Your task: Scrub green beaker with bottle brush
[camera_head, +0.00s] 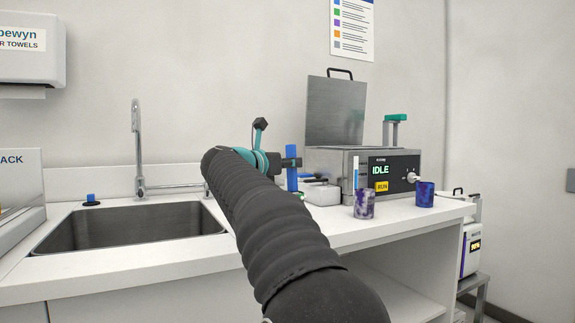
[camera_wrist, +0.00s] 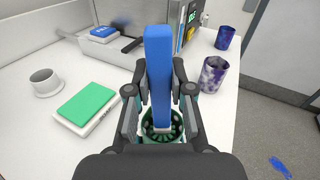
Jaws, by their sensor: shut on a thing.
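My gripper (camera_wrist: 160,92) is shut on the upright blue handle of the bottle brush (camera_wrist: 158,55), one finger on each side. The handle also shows in the head view (camera_head: 292,168), above the counter. Below my gripper is a round green beaker (camera_wrist: 147,120), with a white piece and dark parts inside its rim. The brush's lower end meets this opening. How deep it sits is hidden by my fingers. In the head view only a small green edge (camera_head: 300,195) shows, mostly behind my arm.
A mottled purple beaker (camera_head: 364,206) and a dark blue beaker (camera_head: 425,195) stand right. A metal device (camera_head: 345,170) with an IDLE screen is behind. A green-topped block (camera_wrist: 88,105) and a white cup (camera_wrist: 45,84) lie left. The sink (camera_head: 130,226) is further left.

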